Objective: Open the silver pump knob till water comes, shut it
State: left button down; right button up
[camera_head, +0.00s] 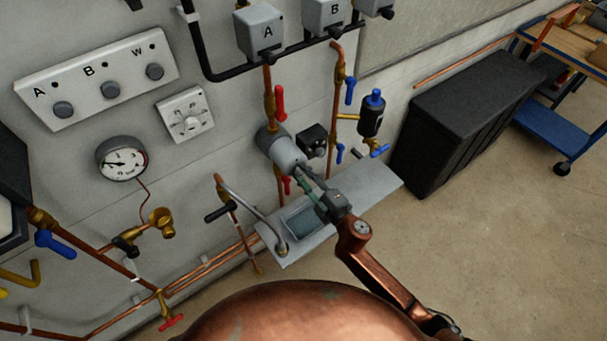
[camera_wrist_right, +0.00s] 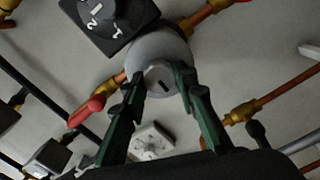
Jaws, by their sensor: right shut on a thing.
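The grey pump (camera_head: 277,146) sits on a vertical copper pipe on the wall, and its body fills the middle of the right wrist view (camera_wrist_right: 158,52). Its silver knob (camera_wrist_right: 163,80) has a dark slot on its face and lies between the fingertips. My right gripper (camera_head: 303,175), seen also in the right wrist view (camera_wrist_right: 162,86), is shut on this knob, one green finger on each side. In the head view the fingers mostly hide the knob. I see no water. My left gripper is not in view.
Red valve levers (camera_head: 280,103) stand above and below the pump, and a black dial box (camera_head: 314,139) is close on its right. A grey tray (camera_head: 380,190) lies below. A black cabinet (camera_head: 465,120) stands at right; the floor before it is clear.

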dwell(0.4)
jog(key=o, duration=1.1)
jog(key=shift+o, duration=0.2)
jog(key=shift+s, duration=0.1)
jog(key=v, duration=1.2)
